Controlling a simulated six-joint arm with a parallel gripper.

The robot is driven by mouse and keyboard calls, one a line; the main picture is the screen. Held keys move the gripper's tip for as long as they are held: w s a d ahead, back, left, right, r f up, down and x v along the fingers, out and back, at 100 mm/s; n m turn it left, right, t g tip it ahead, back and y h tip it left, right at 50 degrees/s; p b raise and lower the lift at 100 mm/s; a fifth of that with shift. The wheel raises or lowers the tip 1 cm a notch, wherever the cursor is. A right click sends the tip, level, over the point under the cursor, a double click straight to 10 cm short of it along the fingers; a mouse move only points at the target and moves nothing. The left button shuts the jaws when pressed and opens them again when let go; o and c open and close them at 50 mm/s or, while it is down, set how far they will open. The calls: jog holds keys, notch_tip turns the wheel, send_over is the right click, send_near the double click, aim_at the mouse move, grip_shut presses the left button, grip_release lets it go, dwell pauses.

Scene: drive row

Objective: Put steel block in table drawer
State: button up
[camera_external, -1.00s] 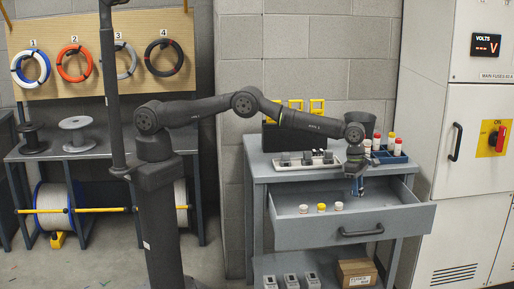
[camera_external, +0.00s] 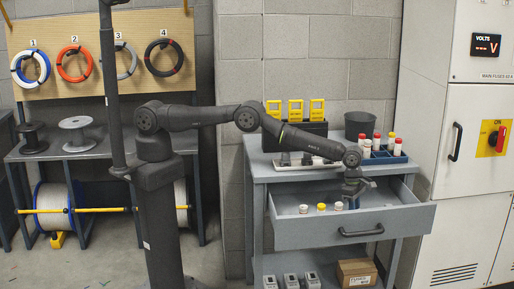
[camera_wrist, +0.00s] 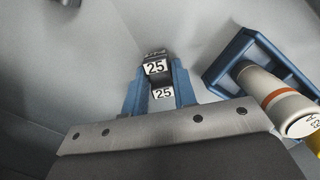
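My gripper (camera_external: 352,196) reaches down into the open table drawer (camera_external: 285,233), at the middle right of the external view. In the wrist view its two blue fingers (camera_wrist: 158,82) stand on either side of a small dark steel block (camera_wrist: 155,68) with a white "25" label, and they look closed on it. In the external view I cannot make out the block or the fingertips. Whether the block touches the drawer floor cannot be told.
Three short white and yellow pieces (camera_external: 321,208) stand in the drawer, left of my gripper. A blue rack (camera_external: 382,157) with red- and yellow-capped tubes is on the tabletop; a blue frame (camera_wrist: 243,42) with a white tube shows in the wrist view. My arm partly hides a tray (camera_external: 283,168).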

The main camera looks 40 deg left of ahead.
jog(key=o, duration=0.4)
jog(key=shift+c, duration=0.2)
jog(key=shift+r, duration=0.15)
notch_tip(320, 180, up, 12)
jog(key=a, duration=0.1)
jog(key=shift+a, duration=0.4)
jog(key=f, duration=0.4)
jog(key=d+f, duration=0.1)
jog(key=f, duration=0.3)
jog(key=d+f, duration=0.1)
jog(key=f, duration=0.2)
jog(key=shift+f, duration=0.4)
jog(key=shift+a+r, duration=0.1)
jog(key=shift+r, duration=1.7)
jog(key=shift+f, duration=0.1)
